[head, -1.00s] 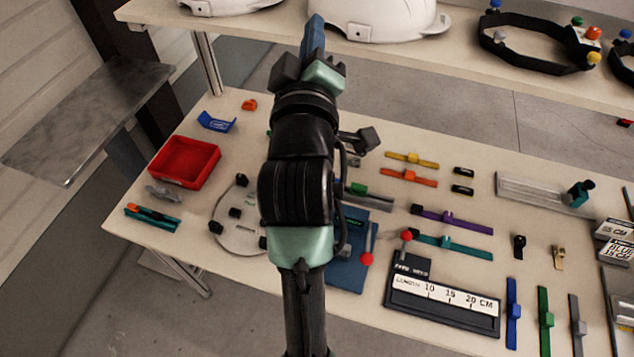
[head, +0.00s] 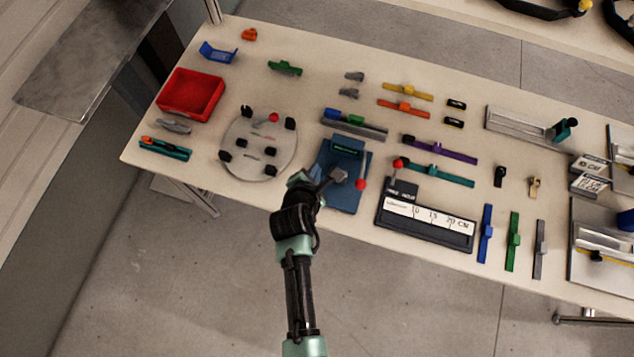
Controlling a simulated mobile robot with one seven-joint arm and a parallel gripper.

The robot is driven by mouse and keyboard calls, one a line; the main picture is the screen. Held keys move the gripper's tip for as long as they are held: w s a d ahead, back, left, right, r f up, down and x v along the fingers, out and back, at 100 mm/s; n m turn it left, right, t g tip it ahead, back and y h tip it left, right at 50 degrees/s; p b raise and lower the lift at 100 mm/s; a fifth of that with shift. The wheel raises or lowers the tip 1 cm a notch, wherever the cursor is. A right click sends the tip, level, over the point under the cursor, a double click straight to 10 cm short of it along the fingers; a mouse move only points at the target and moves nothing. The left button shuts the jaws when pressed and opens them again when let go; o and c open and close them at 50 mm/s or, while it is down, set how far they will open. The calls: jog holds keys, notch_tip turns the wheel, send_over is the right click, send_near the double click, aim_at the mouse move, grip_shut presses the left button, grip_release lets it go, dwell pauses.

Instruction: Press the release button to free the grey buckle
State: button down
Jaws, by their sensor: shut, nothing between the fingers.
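My gripper (head: 300,178) is shut and empty at the front edge of the table, between the round grey plate and the blue fixture. Its fingertips are mostly hidden by the hand. Another grey piece (head: 174,126) lies in front of the red tray at the left. A small red knob (head: 273,117) stands on the round grey plate (head: 262,165).
A red tray (head: 190,96) stands at the left. A dark length gauge (head: 425,222) and several coloured straps lie to the right. Bare table (head: 300,60) shows at the back.

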notch_tip(320, 180, down, 8)
jog(key=b, duration=0.8)
jog(key=shift+r, duration=0.1)
jog(key=shift+f, duration=0.4)
jog(key=shift+f, duration=0.2)
dwell(1.3)
jog(key=shift+f+b, duration=0.25)
jog(key=shift+b, duration=0.15)
jog(key=shift+f, duration=0.5)
dwell(0.7)
jog(key=shift+r, duration=0.15)
jog(key=shift+r+p, duration=0.75)
